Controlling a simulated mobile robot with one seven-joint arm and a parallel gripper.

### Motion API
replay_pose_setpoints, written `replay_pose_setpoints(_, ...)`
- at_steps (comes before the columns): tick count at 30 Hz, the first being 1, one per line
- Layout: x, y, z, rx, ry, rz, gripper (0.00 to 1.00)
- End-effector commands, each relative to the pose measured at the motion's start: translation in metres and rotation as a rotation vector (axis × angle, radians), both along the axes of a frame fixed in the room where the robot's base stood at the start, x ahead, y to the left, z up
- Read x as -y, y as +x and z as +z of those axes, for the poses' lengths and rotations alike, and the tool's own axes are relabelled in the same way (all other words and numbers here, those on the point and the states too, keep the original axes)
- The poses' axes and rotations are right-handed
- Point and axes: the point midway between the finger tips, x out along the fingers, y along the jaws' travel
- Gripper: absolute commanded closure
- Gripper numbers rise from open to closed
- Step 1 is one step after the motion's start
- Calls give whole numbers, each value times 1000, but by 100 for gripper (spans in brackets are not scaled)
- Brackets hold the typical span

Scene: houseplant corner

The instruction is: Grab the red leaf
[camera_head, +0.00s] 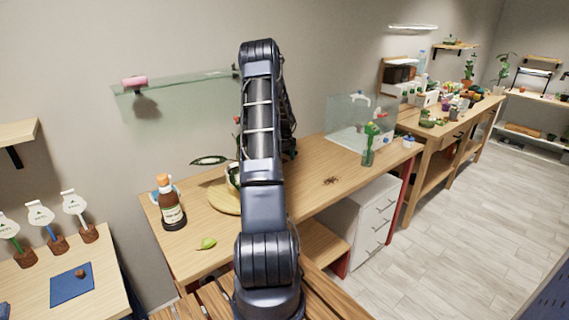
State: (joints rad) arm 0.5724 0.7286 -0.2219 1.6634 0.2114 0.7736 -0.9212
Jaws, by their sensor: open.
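A small red bit (237,119) shows just left of my arm, above a potted plant. It may be the red leaf, but it is too small and too covered by my arm to be sure. A dark leaf with a pale edge (208,160) reaches out to the left. My arm rises through the middle of the view and bends down behind itself. My gripper is hidden behind it.
A brown bottle (171,205) stands on the wooden table (290,205) at left. A green leaf (207,243) lies near the front edge, and a reddish-brown scrap (331,181) lies right of my arm. A glass shelf (190,82) hangs above.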

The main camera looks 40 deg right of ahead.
Motion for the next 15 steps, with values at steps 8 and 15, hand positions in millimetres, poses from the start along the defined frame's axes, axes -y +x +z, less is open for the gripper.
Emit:
replay_pose_setpoints(8,0,0,0,0,0,0,41)
replay_pose_setpoints(15,0,0,0,0,0,0,72)
